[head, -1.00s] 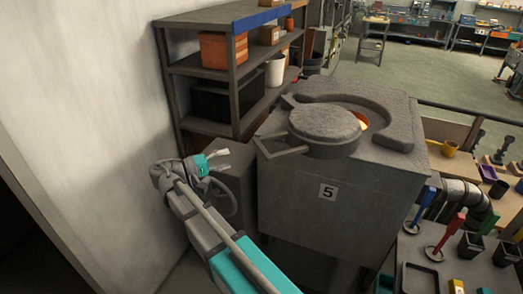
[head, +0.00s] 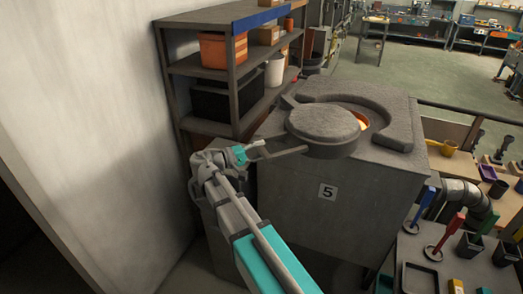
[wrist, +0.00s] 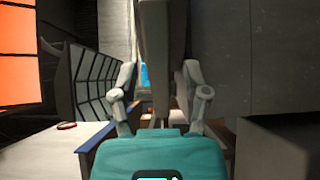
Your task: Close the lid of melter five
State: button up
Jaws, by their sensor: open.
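Melter five is a grey, rough-topped box (head: 310,205) with a "5" label on its front, in the middle of the head view. Its round grey lid (head: 322,122) sits swung partly aside over the opening. A strip of glowing orange (head: 361,121) shows at the lid's right edge. The lid's flat handle (head: 285,151) sticks out to the left. My gripper (head: 259,149) is open at the handle's outer end. In the wrist view a grey bar, apparently the handle (wrist: 155,45), runs between the open fingers of my gripper (wrist: 160,88). I cannot tell whether they touch it.
A curved grey rim (head: 395,115) rises around the opening. A shelf (head: 212,65) with an orange bin (head: 222,47) stands behind my gripper, near the left wall. A table (head: 455,258) with tools and black cups is at the right.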

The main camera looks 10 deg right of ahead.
jog(key=shift+d, duration=0.4)
jog(key=shift+c, duration=0.3)
grip_shut()
